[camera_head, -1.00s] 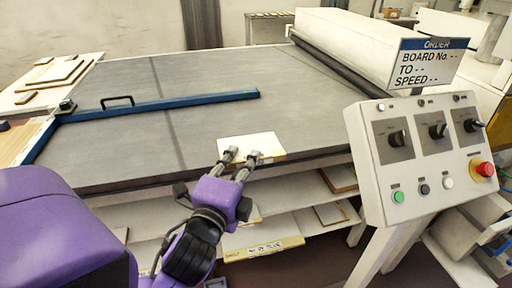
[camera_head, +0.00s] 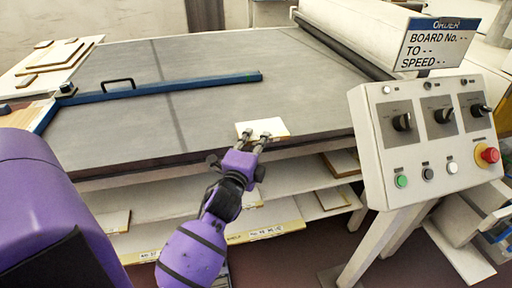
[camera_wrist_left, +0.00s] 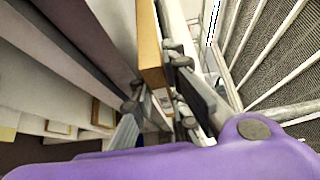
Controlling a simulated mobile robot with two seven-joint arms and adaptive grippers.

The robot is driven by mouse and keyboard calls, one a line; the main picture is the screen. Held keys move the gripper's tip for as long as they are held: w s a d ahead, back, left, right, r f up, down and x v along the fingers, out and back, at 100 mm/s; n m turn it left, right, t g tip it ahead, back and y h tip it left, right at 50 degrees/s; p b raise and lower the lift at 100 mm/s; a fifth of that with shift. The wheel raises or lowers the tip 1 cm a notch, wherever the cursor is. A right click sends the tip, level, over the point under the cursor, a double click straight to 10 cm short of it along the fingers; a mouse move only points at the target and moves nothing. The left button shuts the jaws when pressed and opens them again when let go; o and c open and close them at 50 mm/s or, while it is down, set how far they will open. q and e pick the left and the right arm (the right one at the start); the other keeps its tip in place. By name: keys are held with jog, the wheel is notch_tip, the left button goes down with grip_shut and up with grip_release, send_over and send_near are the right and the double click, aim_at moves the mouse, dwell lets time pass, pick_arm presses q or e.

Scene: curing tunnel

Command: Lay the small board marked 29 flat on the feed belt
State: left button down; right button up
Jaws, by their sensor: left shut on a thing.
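A small pale board (camera_head: 263,127) with a thin tan edge is held in my left gripper (camera_head: 259,138). The fingers are shut on its near edge. In the head view the board overlaps the front part of the grey feed belt (camera_head: 220,95); I cannot tell whether it touches the surface. Its number is not readable. In the left wrist view the board (camera_wrist_left: 150,45) shows nearly edge-on between the fingers (camera_wrist_left: 162,105). My right gripper is not in view.
A blue bar (camera_head: 165,92) with a black handle lies across the belt's left part. A control console (camera_head: 425,140) stands at the right, under an order sign (camera_head: 436,46) with blanks. Shelves with boards (camera_head: 265,233) sit below the belt. The belt's middle is clear.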

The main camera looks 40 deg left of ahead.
pick_arm(q)
jog(key=shift+f, duration=1.05)
jog(key=shift+f, duration=0.15)
jog(key=c, duration=1.7)
grip_release()
jog(key=shift+c, duration=0.2)
